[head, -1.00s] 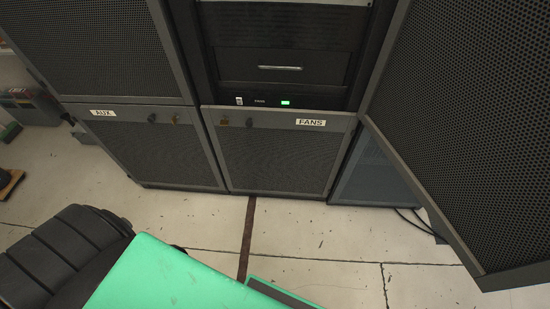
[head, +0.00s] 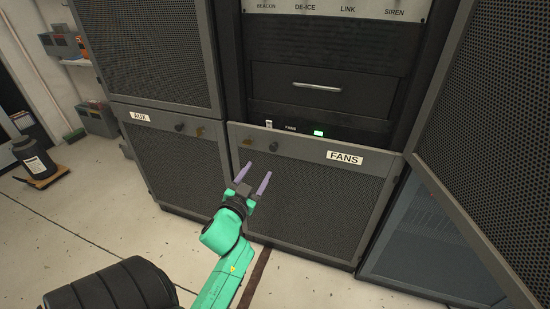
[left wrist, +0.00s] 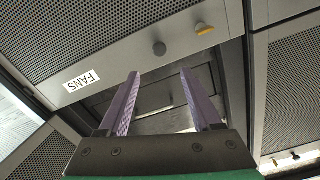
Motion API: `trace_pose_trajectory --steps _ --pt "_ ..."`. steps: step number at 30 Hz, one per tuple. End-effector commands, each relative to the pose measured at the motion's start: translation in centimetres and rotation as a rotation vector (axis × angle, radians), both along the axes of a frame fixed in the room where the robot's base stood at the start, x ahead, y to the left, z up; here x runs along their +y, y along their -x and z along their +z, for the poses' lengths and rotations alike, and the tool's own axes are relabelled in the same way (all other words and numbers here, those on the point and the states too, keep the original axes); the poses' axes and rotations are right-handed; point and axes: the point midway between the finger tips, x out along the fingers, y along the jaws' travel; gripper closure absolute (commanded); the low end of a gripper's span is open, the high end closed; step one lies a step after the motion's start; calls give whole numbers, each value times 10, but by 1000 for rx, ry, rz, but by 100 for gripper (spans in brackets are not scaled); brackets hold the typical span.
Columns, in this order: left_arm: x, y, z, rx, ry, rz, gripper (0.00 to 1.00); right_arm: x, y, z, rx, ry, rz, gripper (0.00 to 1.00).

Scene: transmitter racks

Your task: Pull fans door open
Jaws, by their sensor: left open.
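The fans door (head: 310,205) is a grey mesh panel low on the middle rack, with a white FANS label (head: 345,158). It looks shut. Its dark round knob (head: 269,149) and small brass-coloured latch (head: 247,141) sit at the upper left. In the left wrist view the door appears upside down, with the knob (left wrist: 159,48), the yellowish latch (left wrist: 203,28) and the label (left wrist: 83,80). My left gripper (head: 255,175) is open and empty, its purple fingers pointing toward the knob from in front and below. In the wrist view its fingertips (left wrist: 160,75) appear apart from the knob. My right gripper is not in view.
The AUX door (head: 178,165) is to the left. Above the fans door is a drawer (head: 320,92) with a handle. A large mesh door (head: 500,120) stands swung out at the right. Open floor (head: 90,210) lies at the left.

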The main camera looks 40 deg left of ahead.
Motion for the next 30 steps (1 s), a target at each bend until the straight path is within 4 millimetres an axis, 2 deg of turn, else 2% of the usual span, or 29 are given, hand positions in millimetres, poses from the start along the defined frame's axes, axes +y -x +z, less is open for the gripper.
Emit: trace_pose_trajectory --steps 6,12,17,24,29,30 --pt "19 -56 0 -2 -2 -2 34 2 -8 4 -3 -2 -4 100" --pt "35 -100 -1 0 1 -1 34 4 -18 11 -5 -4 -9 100" --pt "40 -115 -1 2 1 -1 34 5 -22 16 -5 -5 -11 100" --pt "40 -116 0 2 2 -2 34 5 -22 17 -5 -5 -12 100" --pt "40 -116 0 2 2 -2 96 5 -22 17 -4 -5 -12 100" --pt "40 -116 0 2 2 -2 100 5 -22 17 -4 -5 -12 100"
